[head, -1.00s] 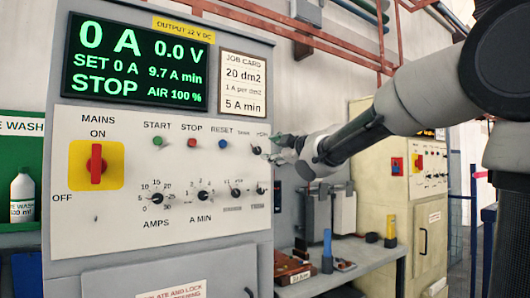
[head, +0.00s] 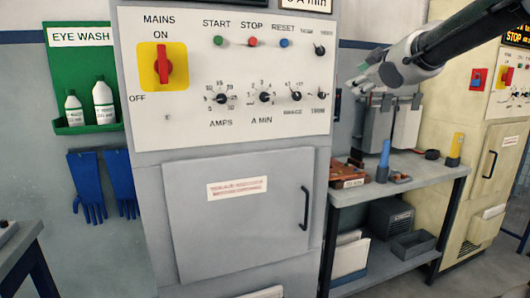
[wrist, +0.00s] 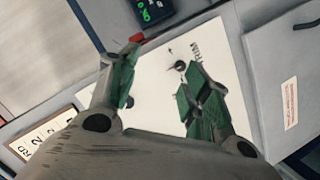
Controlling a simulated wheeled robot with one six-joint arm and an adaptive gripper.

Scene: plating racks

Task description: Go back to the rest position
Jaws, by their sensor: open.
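My gripper (head: 366,84) is at the upper right in the head view, held in the air to the right of the grey cabinet's control panel (head: 183,103). Its fingers are apart and nothing is between them. In the wrist view the two green-padded fingers of my gripper (wrist: 160,95) stand open in front of the white panel, with a small black knob (wrist: 180,66) showing between and beyond them. Whether a finger touches the panel cannot be told; in the head view they look apart.
A grey bench (head: 400,178) stands right of the cabinet, with a blue bottle (head: 384,155) and a yellow one (head: 455,148) on it. A cream cabinet (head: 470,110) is behind at the right. An eye wash station (head: 88,128) and blue gloves (head: 88,187) hang at left.

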